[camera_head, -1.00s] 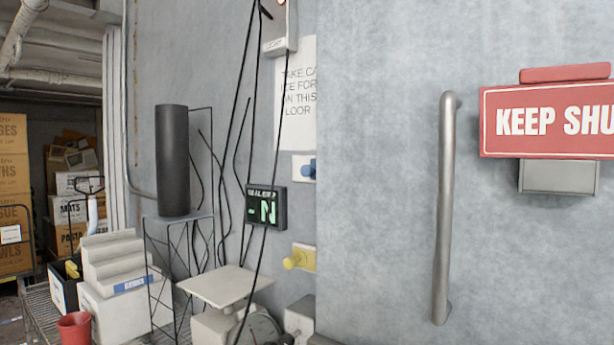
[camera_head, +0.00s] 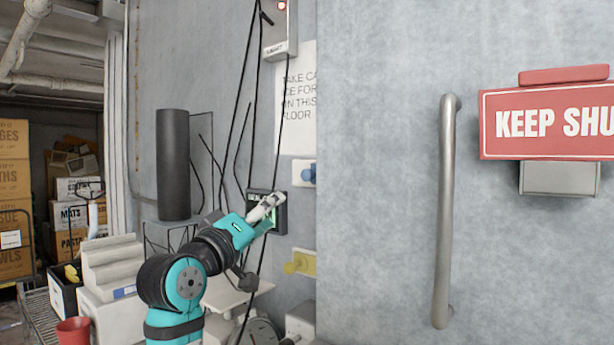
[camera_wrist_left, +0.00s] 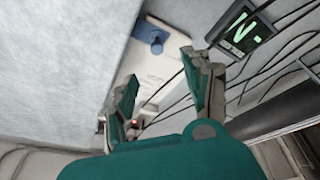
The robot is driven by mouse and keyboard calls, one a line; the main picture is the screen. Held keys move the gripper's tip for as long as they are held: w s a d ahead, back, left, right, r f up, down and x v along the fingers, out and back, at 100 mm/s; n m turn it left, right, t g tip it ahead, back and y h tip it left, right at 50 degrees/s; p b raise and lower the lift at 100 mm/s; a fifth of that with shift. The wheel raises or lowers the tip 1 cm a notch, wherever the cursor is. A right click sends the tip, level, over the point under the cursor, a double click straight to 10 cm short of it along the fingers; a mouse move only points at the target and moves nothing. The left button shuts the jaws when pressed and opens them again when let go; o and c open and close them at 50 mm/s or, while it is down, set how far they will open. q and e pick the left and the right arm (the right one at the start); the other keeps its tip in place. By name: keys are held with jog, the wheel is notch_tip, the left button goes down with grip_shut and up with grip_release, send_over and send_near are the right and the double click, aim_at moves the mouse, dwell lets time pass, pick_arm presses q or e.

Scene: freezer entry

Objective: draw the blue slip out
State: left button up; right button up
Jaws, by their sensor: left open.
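A blue knob-like piece (camera_head: 310,173), the only blue part on the wall that could be the slip, sits on a white plate beside the door edge. It also shows in the left wrist view (camera_wrist_left: 155,47), above the fingertips. I see no separate blue paper. My left gripper (camera_head: 272,203) is raised in front of the dark display, left of and below the blue piece, and does not touch it. In the left wrist view its teal fingers (camera_wrist_left: 160,69) are apart with nothing between them. My right gripper is in neither view.
A yellow knob on a plate (camera_head: 302,262) is below the blue piece. Black cables (camera_head: 240,110) hang along the wall. The dark display (camera_head: 281,222) is partly hidden by my gripper. A long metal door handle (camera_head: 445,210) and red sign (camera_head: 550,122) are right.

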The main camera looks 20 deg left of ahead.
aim_at(305, 177)
pick_arm(q)
jog(key=p+x, duration=0.2)
jog(key=x, duration=0.3)
jog(key=r+p+x, duration=0.1)
jog(key=p+x, duration=0.1)
jog(key=x, duration=0.4)
jog(key=p+x, duration=0.2)
jog(key=x, duration=0.4)
jog(key=shift+s+r+p, duration=0.25)
jog(key=shift+p, duration=0.1)
jog(key=shift+w+d, duration=0.1)
jog(key=shift+w, duration=0.25)
grip_shut()
